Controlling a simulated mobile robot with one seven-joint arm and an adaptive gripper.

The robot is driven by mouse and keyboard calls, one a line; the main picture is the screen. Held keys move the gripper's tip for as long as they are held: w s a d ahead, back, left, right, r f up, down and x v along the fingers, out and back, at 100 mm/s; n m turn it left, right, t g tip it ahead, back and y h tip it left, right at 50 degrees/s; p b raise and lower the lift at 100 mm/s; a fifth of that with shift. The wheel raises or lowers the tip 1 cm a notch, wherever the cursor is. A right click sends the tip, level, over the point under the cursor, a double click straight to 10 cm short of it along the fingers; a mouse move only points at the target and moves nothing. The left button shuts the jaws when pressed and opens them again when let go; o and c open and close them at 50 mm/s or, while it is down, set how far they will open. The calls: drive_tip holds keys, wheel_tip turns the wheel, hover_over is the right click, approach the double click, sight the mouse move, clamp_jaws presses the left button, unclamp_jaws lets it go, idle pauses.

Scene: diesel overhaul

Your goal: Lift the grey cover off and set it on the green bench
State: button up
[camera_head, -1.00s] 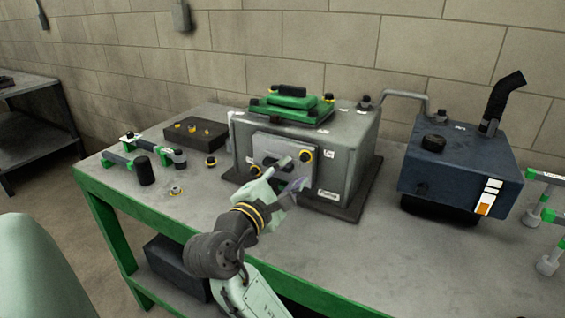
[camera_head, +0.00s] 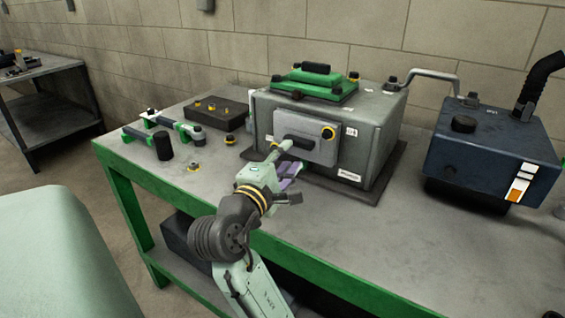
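The grey cover (camera_head: 310,148) is a flat plate on the front face of the grey engine block (camera_head: 370,150). It has a black handle (camera_head: 299,142) across its middle and a yellow-ringed black knob (camera_head: 328,133) at its upper right. The cover is still on the block. My gripper (camera_head: 288,172) is in front of the cover's lower left part, its fingers apart and nothing visible between them. It hides part of the cover's left edge. The green bench (camera_head: 440,255) has a grey top and green frame, and carries the block.
A green-and-black part (camera_head: 316,85) sits on top of the block. A dark blue tank (camera_head: 490,150) stands at right. A dark tray (camera_head: 212,113), green-ended tools (camera_head: 165,125) and small fittings lie at left. Bare bench top lies front right.

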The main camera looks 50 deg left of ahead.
sight(297, 144)
drive_tip(key=shift+m+y, duration=0.6)
drive_tip(key=shift+m, duration=0.2)
drive_tip(key=w+a, duration=0.1)
drive_tip(key=w, duration=0.1)
drive_tip(key=w+a+f, duration=0.1)
drive_tip(key=w, duration=0.1)
drive_tip(key=w+a+b, duration=0.1)
drive_tip(key=shift+w+a+f, duration=0.25)
drive_tip(key=shift+w, duration=0.15)
drive_tip(key=shift+x, duration=0.85)
drive_tip(key=shift+d+f, duration=0.1)
drive_tip(key=shift+c, duration=0.5)
clamp_jaws()
